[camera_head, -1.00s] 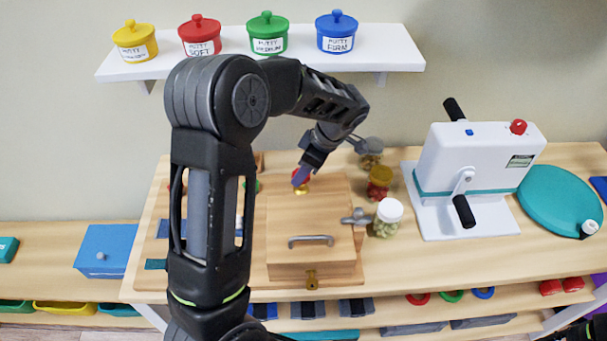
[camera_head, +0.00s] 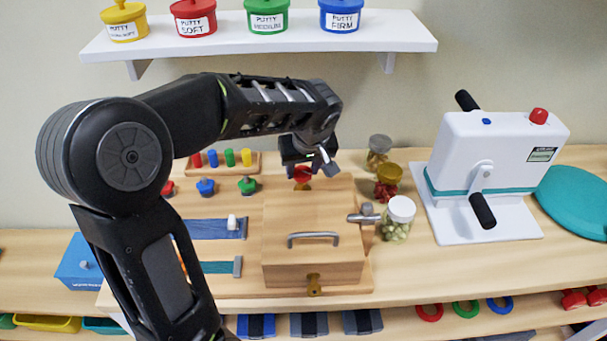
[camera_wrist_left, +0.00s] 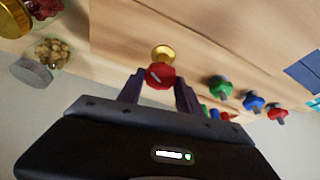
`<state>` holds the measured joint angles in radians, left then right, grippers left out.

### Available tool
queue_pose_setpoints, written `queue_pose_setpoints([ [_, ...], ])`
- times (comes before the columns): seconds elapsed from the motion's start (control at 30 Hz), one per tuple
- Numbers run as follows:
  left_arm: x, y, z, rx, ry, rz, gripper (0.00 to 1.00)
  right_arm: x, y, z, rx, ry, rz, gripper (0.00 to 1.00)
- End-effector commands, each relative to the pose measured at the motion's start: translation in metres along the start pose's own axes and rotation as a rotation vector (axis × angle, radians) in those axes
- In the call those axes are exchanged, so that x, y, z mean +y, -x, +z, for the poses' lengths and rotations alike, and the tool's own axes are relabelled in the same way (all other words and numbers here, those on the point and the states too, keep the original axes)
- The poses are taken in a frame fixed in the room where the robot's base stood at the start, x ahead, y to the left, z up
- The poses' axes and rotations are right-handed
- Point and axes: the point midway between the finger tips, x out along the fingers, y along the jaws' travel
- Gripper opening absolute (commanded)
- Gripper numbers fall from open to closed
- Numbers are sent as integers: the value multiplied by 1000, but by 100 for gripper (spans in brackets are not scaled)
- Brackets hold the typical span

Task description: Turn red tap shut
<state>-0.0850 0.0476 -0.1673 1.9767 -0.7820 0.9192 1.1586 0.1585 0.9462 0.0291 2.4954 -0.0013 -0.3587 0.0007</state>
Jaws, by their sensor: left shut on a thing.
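The red tap (camera_head: 301,175) sits on a brass fitting at the back of the wooden box (camera_head: 290,217) on the table. It also shows in the left wrist view (camera_wrist_left: 160,76) with its brass base (camera_wrist_left: 163,53). My left gripper (camera_head: 302,177) reaches down to it from behind and above. In the wrist view my left gripper (camera_wrist_left: 160,84) has one finger on each side of the red tap, shut on it. The tap's far side is partly hidden by the gripper in the head view. My right gripper is not in view.
Green (camera_head: 247,185), blue (camera_head: 205,187) and red (camera_head: 168,188) knobs stand left of the box. Jars, including a white-lidded one (camera_head: 398,219), stand to its right, near a white machine with cranks (camera_head: 490,165). A shelf (camera_head: 260,42) with putty pots is above.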

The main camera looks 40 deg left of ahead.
Motion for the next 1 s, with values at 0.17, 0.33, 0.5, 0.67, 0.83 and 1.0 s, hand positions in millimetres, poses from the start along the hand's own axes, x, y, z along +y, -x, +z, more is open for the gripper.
queue_pose_setpoints([
  [0.17, -2, -1, -1, 2, -149, 65, 2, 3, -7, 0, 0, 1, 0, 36],
  [0.33, -3, 0, -1, 1, -297, 126, 2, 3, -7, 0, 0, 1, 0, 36],
  [0.5, -4, 1, -2, 2, -445, 187, 2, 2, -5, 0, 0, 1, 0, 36],
  [0.67, -4, 1, -3, 1, -584, 245, 2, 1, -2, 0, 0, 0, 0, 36],
  [0.83, -5, 0, -3, 1, -719, 301, 2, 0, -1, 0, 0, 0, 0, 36],
  [1.0, -5, 0, -4, 1, -826, 344, 2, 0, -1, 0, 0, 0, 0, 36],
])
